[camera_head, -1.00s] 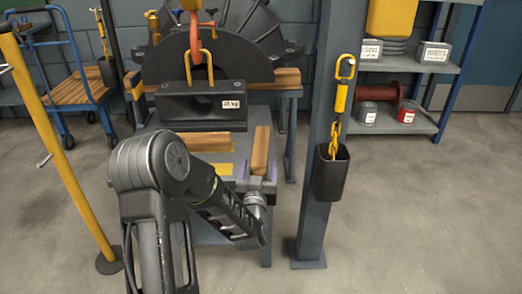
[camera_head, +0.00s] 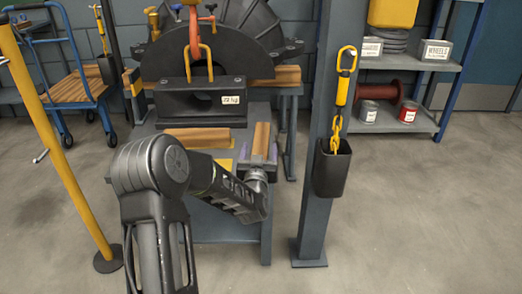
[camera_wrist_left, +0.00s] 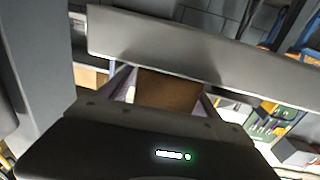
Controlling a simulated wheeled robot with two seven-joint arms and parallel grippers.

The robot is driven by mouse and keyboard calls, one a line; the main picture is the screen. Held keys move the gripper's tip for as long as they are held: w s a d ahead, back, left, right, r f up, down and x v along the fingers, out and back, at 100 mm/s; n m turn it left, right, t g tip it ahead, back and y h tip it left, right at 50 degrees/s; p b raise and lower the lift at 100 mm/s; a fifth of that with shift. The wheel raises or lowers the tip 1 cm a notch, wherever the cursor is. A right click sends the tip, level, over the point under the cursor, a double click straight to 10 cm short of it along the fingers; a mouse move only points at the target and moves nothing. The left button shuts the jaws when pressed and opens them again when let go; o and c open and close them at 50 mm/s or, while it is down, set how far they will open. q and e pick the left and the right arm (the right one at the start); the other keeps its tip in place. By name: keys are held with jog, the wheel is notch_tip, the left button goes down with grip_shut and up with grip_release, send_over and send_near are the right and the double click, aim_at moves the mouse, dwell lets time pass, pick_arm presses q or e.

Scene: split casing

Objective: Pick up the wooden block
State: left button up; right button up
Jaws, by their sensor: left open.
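A long wooden block (camera_head: 261,137) lies at the right side of the grey bench top, pointing away from me. My left gripper (camera_head: 259,158) is at the block's near end, with its purple-edged fingers open on either side of it. In the left wrist view the brown block (camera_wrist_left: 168,91) sits between the two spread fingers of the left gripper (camera_wrist_left: 166,98). Whether either finger touches it cannot be told. The near end of the block is partly hidden by the gripper. My right gripper is out of view.
A second wooden block (camera_head: 197,136) lies left on the bench. Behind stands a black weight (camera_head: 200,105) with a yellow handle on an orange hook. A grey post (camera_head: 316,210) with a black chain holder (camera_head: 331,172) stands just right of the bench.

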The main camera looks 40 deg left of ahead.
pick_arm(q)
jog(key=shift+w+a, duration=0.25)
jog(key=shift+w, duration=0.2)
jog(key=shift+c, duration=0.4)
jog(key=shift+r, duration=0.1)
grip_shut()
dwell(0.4)
